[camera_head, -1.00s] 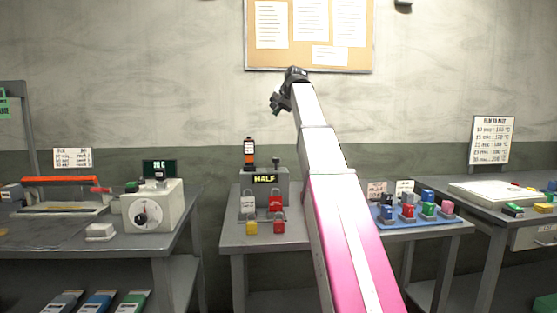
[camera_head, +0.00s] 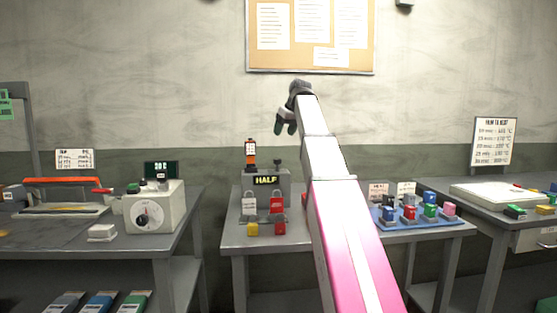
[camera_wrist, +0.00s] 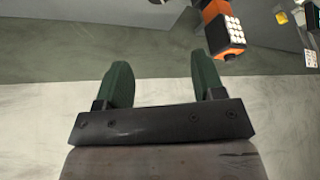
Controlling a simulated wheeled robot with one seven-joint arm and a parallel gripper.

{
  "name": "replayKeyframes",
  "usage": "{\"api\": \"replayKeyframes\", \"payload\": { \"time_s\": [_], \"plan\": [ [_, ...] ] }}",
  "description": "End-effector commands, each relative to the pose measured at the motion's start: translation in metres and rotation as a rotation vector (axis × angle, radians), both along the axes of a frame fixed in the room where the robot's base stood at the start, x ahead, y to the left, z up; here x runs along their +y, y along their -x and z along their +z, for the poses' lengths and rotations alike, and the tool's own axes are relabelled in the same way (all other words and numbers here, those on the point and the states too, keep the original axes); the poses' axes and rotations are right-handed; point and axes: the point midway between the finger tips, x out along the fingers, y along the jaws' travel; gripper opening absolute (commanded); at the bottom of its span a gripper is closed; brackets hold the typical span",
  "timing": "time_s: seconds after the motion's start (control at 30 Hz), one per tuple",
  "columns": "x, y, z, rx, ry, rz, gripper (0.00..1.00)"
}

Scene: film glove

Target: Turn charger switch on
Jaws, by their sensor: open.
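The charger (camera_head: 245,183) is a grey box on the middle table, with a lit display reading "HALF". A small dark lever (camera_head: 277,163) stands up at its top right; I take it to be the switch, but cannot tell its setting. An orange and black handheld unit (camera_head: 250,155) stands on top at the left. It also shows in the wrist view (camera_wrist: 222,30), beyond the right finger. My gripper (camera_head: 286,129) is open and empty, in the air above the charger and apart from it. Its two green fingers (camera_wrist: 160,85) are spread, with only wall and floor tones between them.
White and red padlock-like pieces (camera_head: 277,204) and yellow and red blocks sit in front of the charger. A blue mat (camera_head: 398,224) with several coloured blocks lies to the right. A white dial box (camera_head: 155,207) stands on the left table. The air around my gripper is free.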

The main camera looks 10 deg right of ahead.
Motion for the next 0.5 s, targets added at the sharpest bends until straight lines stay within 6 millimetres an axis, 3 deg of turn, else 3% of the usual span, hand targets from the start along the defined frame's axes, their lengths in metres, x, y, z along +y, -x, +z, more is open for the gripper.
{"api": "replayKeyframes", "payload": {
  "time_s": [0.2,0.5],
  "plan": [
    [-0.005,0.012,-0.015,0.029,0.087,0.205,0.63],
    [0.0,0.008,-0.039,0.034,0.098,0.237,0.63]
  ]
}}
